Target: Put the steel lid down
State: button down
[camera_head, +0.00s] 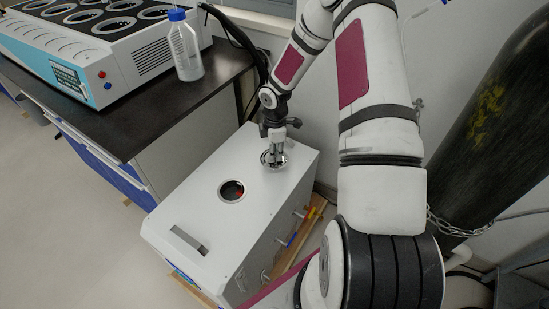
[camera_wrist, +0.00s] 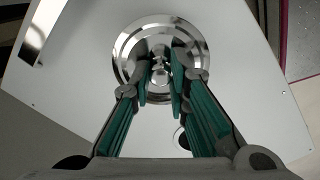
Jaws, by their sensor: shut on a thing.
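The steel lid (camera_head: 273,161) is a round, shiny disc with a knob on top, at the far end of the white box's top. It also shows in the wrist view (camera_wrist: 126,48), with the knob between my fingers. My gripper (camera_head: 276,150) is above the lid, its fingers pointing down and shut on the knob. In the wrist view my gripper (camera_wrist: 160,85) has two green-padded fingers around the knob. The lid is at or just above the box top; I cannot tell whether it touches. The fingers hide part of the knob.
The white box (camera_head: 205,205) has a round open hole (camera_head: 231,190) and a slot handle (camera_head: 189,240). A dark bench (camera_head: 130,125) at left holds a multi-well distiller (camera_head: 100,45) and a blue-capped bottle (camera_head: 185,50). A chained dark cylinder (camera_head: 490,110) stands at right.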

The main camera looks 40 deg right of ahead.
jog(key=shift+f, duration=1.35)
jog(key=c, duration=1.5)
grip_release()
jog(key=shift+f, duration=0.15)
jog(key=shift+c, duration=0.2)
